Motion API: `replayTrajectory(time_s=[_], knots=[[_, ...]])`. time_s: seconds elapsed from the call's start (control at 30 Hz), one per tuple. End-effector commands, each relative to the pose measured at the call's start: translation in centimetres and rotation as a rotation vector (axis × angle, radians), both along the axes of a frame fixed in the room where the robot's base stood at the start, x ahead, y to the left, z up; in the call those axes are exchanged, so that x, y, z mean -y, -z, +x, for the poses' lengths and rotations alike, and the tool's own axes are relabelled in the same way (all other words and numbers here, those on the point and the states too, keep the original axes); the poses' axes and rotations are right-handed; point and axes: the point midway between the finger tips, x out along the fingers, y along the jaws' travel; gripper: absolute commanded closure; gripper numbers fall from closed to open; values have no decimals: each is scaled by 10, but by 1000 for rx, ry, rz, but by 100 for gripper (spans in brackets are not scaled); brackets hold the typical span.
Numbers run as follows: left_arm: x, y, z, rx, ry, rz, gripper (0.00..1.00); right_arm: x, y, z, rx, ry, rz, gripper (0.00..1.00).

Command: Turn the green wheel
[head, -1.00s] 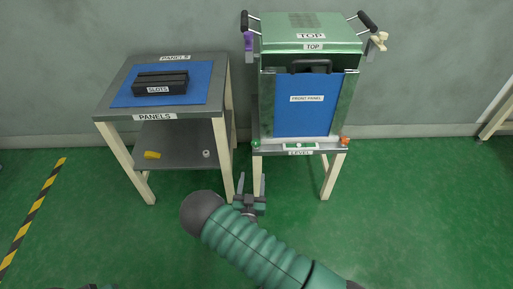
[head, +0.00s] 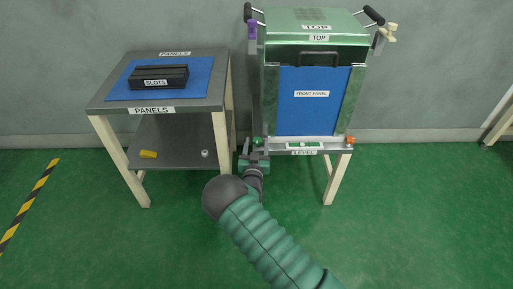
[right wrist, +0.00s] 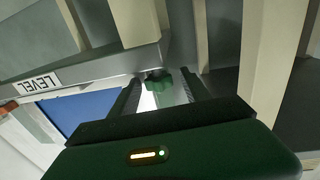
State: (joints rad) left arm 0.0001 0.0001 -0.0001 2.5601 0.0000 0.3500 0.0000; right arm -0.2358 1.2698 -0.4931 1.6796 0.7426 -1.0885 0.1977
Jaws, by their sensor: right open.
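The green wheel (head: 258,141) is a small lobed knob at the front left corner of the machine's stand, left of the LEVEL label. It also shows in the right wrist view (right wrist: 156,82), ahead and between the fingers. My right gripper (head: 254,149) is open just in front of the wheel, with one finger (right wrist: 126,97) on each side of it. I cannot tell whether either finger touches the wheel. My left gripper is not in view.
The machine has a blue FRONT PANEL (head: 307,104) and an orange knob (head: 350,140) at its front right corner. A PANELS table (head: 215,88) stands close on the left, with a black SLOTS rack (head: 175,71). The green floor in front is clear.

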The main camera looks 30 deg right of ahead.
Motion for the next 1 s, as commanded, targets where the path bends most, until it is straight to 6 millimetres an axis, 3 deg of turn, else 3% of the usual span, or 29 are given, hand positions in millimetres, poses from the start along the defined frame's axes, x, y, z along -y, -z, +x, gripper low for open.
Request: replayTrajectory(time_s=[0.17, 0.6, 0.8, 1.0], knots=[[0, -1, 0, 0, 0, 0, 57, 0, -1, 0, 0, 0, 0, 44], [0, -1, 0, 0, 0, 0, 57, 0, 0, 0, 0, 0, 0, 100], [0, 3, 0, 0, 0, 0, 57, -1, 1, 1, 5, 25, -2, 100], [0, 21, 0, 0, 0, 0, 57, -3, 3, 4, 12, 191, -2, 100]])
